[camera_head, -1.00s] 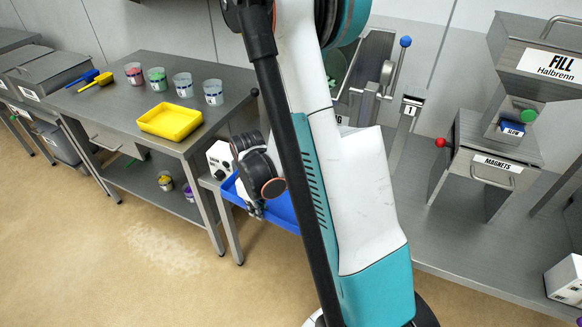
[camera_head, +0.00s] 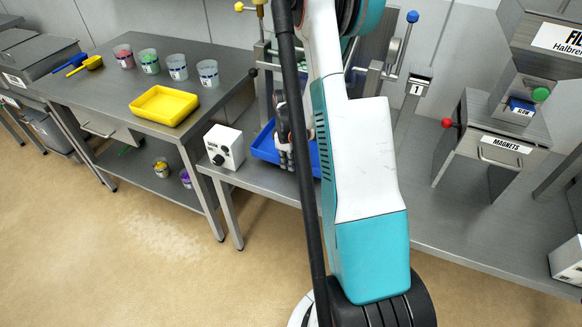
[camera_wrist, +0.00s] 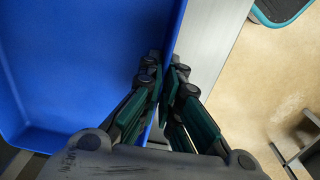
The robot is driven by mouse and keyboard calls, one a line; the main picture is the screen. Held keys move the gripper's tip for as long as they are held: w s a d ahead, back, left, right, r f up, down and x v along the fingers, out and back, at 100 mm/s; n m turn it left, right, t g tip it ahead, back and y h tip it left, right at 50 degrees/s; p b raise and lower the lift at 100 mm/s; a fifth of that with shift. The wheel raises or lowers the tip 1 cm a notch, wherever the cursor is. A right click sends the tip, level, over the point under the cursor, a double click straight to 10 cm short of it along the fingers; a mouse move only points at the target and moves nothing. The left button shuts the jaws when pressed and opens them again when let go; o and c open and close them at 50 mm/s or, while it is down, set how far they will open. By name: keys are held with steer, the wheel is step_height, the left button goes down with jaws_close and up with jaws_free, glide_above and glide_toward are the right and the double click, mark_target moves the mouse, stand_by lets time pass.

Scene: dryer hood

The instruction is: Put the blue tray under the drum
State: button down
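The blue tray (camera_head: 264,147) is at the bench, just right of the white control box, partly hidden behind my arm. It fills the left of the wrist view (camera_wrist: 70,70). My gripper (camera_head: 284,158) is at the tray's front side; in the wrist view its fingers (camera_wrist: 166,82) are close together with the tray's rim between them, one finger inside the wall and one outside. The drum is not clearly visible; my arm covers much of the machine behind the tray.
The white control box (camera_head: 224,147) stands close to the tray's left. A side table (camera_head: 215,50) holds a yellow tray (camera_head: 165,106), cups and scoops. A metal frame with levers (camera_head: 395,70) and the magnets unit (camera_head: 492,150) stand right. The bench front between is clear.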

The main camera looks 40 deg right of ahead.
steer(key=shift+w+d+f, duration=0.1)
steer(key=shift+w+d, duration=0.1)
steer(key=shift+d, duration=0.3)
steer(key=shift+w+d, duration=0.2)
steer(key=shift+d, duration=0.3)
steer(key=shift+f+b, duration=0.95)
steer(key=shift+f, duration=0.65)
steer(key=shift+f, duration=0.2)
steer(key=c, duration=1.8)
jaws_free()
steer(key=shift+r, duration=0.2)
step_height(320, 180, up, 12)
steer(key=p, duration=0.4)
steer(key=shift+a, duration=0.2)
